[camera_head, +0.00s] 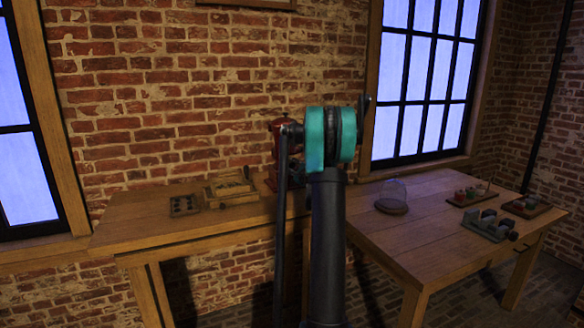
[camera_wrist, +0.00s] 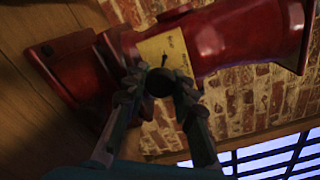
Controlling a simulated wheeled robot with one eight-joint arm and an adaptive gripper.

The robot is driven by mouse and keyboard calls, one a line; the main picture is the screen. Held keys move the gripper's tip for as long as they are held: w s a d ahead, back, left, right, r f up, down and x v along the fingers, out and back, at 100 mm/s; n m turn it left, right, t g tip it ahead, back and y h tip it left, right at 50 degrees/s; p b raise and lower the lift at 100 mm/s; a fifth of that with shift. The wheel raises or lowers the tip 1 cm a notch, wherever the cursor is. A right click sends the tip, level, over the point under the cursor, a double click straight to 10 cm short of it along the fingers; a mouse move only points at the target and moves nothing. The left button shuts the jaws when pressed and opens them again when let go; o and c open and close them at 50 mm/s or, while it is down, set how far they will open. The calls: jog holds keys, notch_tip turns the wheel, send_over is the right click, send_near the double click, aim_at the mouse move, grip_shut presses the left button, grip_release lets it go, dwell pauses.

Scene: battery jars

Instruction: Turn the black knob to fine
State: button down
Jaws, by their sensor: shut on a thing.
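In the wrist view, the black knob (camera_wrist: 159,84) sits on a yellowish plate (camera_wrist: 165,50) on the red machine (camera_wrist: 226,38). A thin dark pointer stands out from the knob toward the plate's upper part. The plate carries small dark lettering, too blurred to read. My gripper (camera_wrist: 158,88) has its two fingers on either side of the knob and is shut on it. In the head view, the red machine (camera_head: 284,150) stands on the left bench by the brick wall, mostly hidden behind my arm. The knob and my gripper are hidden there.
The left wooden bench (camera_head: 135,232) holds a dark tray (camera_head: 185,205) and an open wooden box (camera_head: 231,190). The right table's near-left part is clear.

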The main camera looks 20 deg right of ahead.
jog(key=shift+n, duration=0.4)
jog(key=c, duration=1.2)
grip_release()
jog(key=shift+s, duration=0.1)
jog(key=s, duration=0.7)
jog(key=shift+s+d, duration=0.1)
jog(key=shift+s, duration=0.3)
